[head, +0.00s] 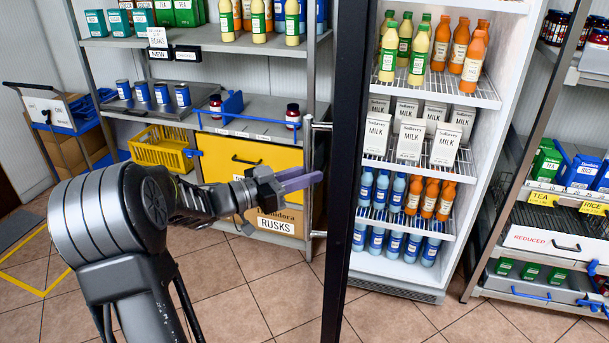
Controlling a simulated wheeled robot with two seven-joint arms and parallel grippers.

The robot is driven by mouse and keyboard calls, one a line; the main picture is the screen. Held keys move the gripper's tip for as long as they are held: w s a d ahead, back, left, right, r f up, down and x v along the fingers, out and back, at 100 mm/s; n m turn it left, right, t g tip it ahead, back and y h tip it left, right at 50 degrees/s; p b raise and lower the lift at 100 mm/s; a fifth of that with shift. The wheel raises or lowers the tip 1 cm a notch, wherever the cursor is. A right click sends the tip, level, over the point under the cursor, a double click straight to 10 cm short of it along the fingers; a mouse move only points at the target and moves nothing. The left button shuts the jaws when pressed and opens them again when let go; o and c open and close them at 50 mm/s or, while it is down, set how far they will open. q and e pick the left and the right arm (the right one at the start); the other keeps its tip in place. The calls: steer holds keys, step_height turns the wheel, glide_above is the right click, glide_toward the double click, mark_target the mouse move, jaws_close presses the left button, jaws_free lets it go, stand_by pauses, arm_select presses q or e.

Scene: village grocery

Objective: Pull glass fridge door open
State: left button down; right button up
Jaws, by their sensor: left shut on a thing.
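The fridge door (347,150) shows as a tall dark frame, seen nearly edge-on, standing swung out at the left side of the fridge (397,286). Its glass face cannot be made out at this angle. The metal door handle (308,135) is a vertical bar on the door's left-facing side. My left gripper (303,181) is shut on the handle at about its middle, with its purple fingers across the bar. The fingers hide that part of the bar. My right gripper is not in view.
Milk cartons (409,138) and several bottles fill the fridge shelves. A shelf unit with a yellow crate (160,150) and a rusks box (276,222) stands behind my left arm. Another shelf unit (535,242) stands at the right. Tiled floor (215,300) is clear in front.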

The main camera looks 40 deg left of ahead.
arm_select(q)
steer(key=shift+w+r, duration=0.1)
steer(key=shift+r, duration=0.1)
steer(key=c, duration=1.3)
jaws_free()
steer(key=shift+f, duration=0.1)
steer(key=shift+a, duration=0.15)
steer(key=b+v, duration=0.1)
steer(key=v, duration=0.6)
steer(key=shift+s+b, duration=0.35)
